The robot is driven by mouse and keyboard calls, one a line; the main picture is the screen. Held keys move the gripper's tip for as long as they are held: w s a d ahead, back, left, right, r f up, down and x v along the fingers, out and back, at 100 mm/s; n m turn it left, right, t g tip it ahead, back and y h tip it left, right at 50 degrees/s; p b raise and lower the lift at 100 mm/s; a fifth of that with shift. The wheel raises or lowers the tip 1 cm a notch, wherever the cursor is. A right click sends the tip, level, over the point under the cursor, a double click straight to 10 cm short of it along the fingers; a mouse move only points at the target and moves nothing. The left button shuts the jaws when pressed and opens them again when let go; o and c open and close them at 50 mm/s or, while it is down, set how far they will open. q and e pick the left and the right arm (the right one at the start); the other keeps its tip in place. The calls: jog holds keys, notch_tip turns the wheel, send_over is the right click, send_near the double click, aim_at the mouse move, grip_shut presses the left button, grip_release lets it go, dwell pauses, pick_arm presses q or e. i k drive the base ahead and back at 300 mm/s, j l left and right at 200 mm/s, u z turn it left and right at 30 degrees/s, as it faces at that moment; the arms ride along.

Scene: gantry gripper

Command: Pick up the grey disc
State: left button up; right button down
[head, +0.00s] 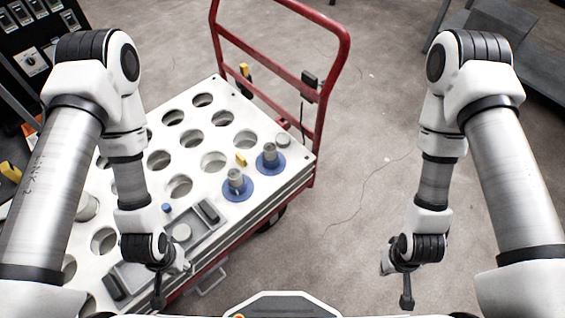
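A pale grey disc (181,233) lies at the grey tray on the near side of the white cart top, just above my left gripper in the picture. A second small grey round piece (283,140) sits at the cart top's right corner; I cannot tell which one is the task's disc. My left gripper (168,283) hangs over the cart's near edge, apart from the disc in the picture. My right gripper (398,278) hangs over bare floor, right of the cart. The fingers of both are small and partly hidden, so their opening is unclear.
The white cart top (196,141) has several round holes. Two grey pegs on blue discs (237,184) stand at its right, with a yellow piece (241,160) nearby. A red handle frame (343,70) rises at the back. The floor (350,200) to the right is clear.

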aim_at(282, 139)
jog(key=l+u, duration=0.15)
jog(key=u, duration=2.25)
jog(key=k+l, duration=0.15)
jog(key=l, duration=0.35)
jog(key=k+l, duration=0.15)
jog(key=l, duration=0.3)
jog(key=k+l+u, duration=0.1)
jog(key=l, duration=0.4)
jog(key=k+l, duration=0.2)
jog(key=l, duration=0.3)
jog(key=k+l+u, duration=0.1)
jog(key=l, duration=0.35)
jog(key=k+l, duration=0.2)
jog(key=l, duration=0.3)
jog(key=k+l, duration=0.2)
jog(key=l, duration=0.25)
jog(key=k+l+u, duration=0.1)
jog(key=l, duration=1)
jog(key=k+l, duration=0.15)
jog(key=l, duration=0.5)
